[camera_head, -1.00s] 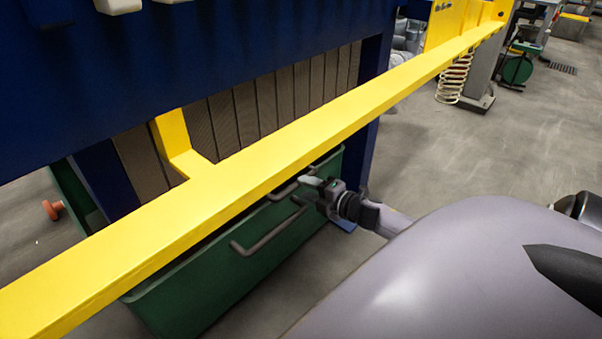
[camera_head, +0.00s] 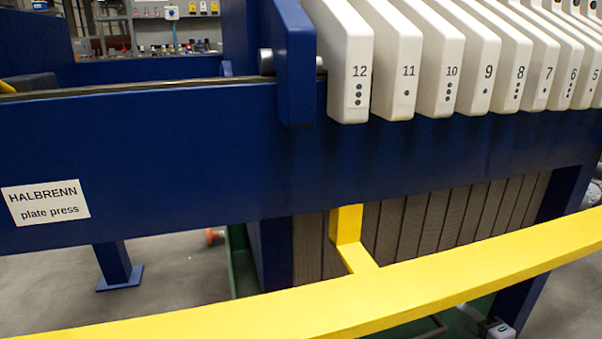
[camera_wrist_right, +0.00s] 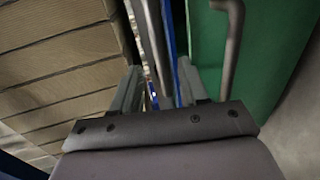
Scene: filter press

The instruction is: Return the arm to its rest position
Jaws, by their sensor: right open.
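My right gripper (camera_head: 488,327) shows at the bottom edge of the head view, below the yellow rail (camera_head: 480,277), and is mostly cut off. In the right wrist view my right gripper (camera_wrist_right: 160,88) has its two grey fingers apart, with nothing clearly held. Grey and blue bars show beyond the gap; I cannot tell whether they touch the fingers. The green bin wall (camera_wrist_right: 268,60) and its grey handle (camera_wrist_right: 232,40) are to the right of the fingers. Stacked plates (camera_wrist_right: 60,55) are to the left. My left gripper is not in view.
The blue press frame (camera_head: 200,150) carries a "HALBRENN plate press" label (camera_head: 45,203). Several numbered white plate ends (camera_head: 344,60) line its top. The yellow rail crosses in front. Open floor (camera_head: 180,275) shows at the lower left.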

